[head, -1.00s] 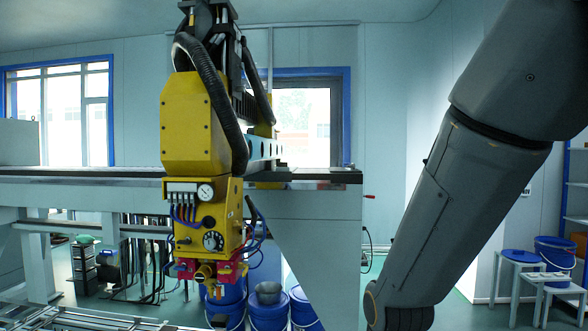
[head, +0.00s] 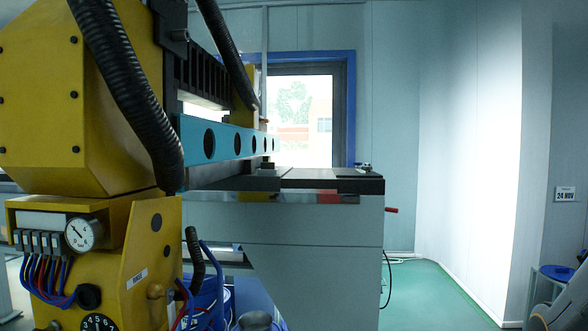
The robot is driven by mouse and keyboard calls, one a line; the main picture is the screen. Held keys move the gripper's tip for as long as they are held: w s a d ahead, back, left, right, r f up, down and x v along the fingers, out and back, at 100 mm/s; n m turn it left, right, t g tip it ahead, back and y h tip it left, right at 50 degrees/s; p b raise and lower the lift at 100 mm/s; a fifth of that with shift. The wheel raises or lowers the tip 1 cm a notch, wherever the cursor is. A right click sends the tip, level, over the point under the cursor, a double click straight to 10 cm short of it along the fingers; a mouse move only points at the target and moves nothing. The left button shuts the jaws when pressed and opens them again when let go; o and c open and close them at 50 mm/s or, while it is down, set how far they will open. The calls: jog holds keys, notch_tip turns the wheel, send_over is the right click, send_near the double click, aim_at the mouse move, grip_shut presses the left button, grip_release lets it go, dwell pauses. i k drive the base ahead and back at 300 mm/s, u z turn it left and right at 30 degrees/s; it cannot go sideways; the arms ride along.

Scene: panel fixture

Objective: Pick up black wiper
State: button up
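I cannot make out a black wiper in the head view. Small dark items (head: 365,170) lie on the end of the machine's bench, too small to identify. My gripper is not in view. Only a grey part of my arm shows at the lower right corner.
A large yellow machine head (head: 75,110) with a gauge and hoses fills the left side, close by. Its grey bench (head: 310,250) stands in the middle. Blue buckets (head: 208,300) stand below. Green floor (head: 430,295) is clear to the right, beside the wall.

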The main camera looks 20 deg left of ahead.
aim_at(263, 164)
jog(key=u, duration=0.25)
jog(key=i, duration=0.85)
jog(key=u, duration=0.55)
